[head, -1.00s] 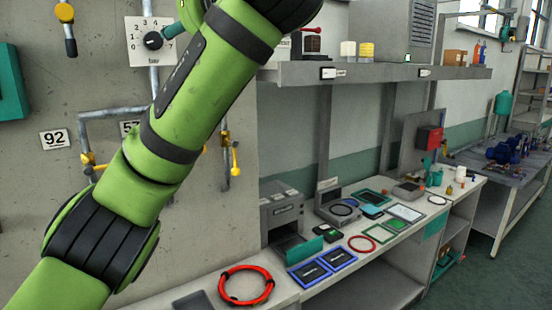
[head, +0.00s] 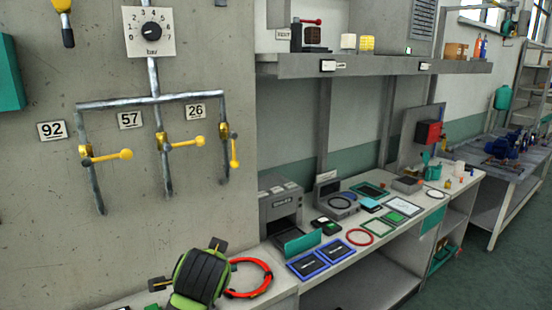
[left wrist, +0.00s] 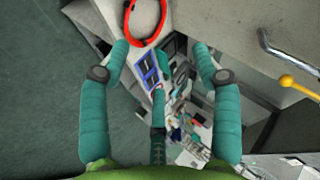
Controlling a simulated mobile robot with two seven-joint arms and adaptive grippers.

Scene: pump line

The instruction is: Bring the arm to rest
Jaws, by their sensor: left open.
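My left arm (head: 200,277) shows only as a green and black link low in the head view, in front of the wall and beside the red ring. My left gripper (left wrist: 160,55) shows in the left wrist view with its teal fingers spread wide and nothing between them. The red ring (head: 248,278) lies on the bench. It also shows beyond the fingers in the left wrist view (left wrist: 164,27). My left gripper's fingers are not visible in the head view. My right gripper is in neither view.
The wall holds a dial (head: 151,32) and pipes with yellow-handled valves (head: 107,156) under plates 92, 57 and 26. The bench holds blue-framed panels (head: 321,262), a grey device (head: 281,207) and several small items. A shelf (head: 375,66) juts out above. Floor at right is clear.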

